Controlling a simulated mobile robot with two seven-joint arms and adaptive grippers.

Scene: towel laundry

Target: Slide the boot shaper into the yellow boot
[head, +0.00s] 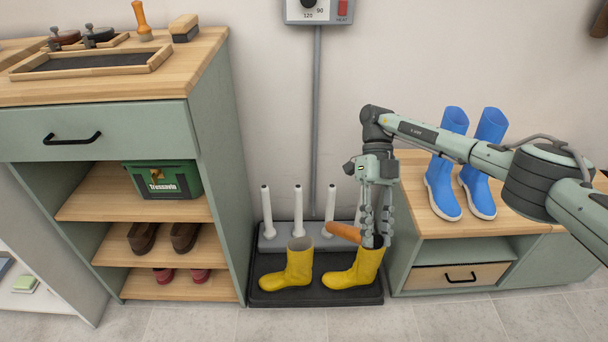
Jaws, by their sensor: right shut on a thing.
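Two yellow boots stand upright on a dark tray (315,296) on the floor, toes to the left: a left one (295,268) and a right one (362,270). My right gripper (375,238) points down at the opening of the right boot. It is shut on the boot shaper (342,232), an orange-brown piece that sticks out to the left, lying nearly flat. The shaper's visible end is above the boot and outside its shaft. The gripper hides the shaper's other end and part of the boot's opening. My left gripper is not in view.
Several white upright pegs (299,212) stand on a grey rack behind the boots. A green shelf unit (218,130) stands left. A low wooden-topped cabinet (420,221) with two blue boots (440,178) stands close on the right.

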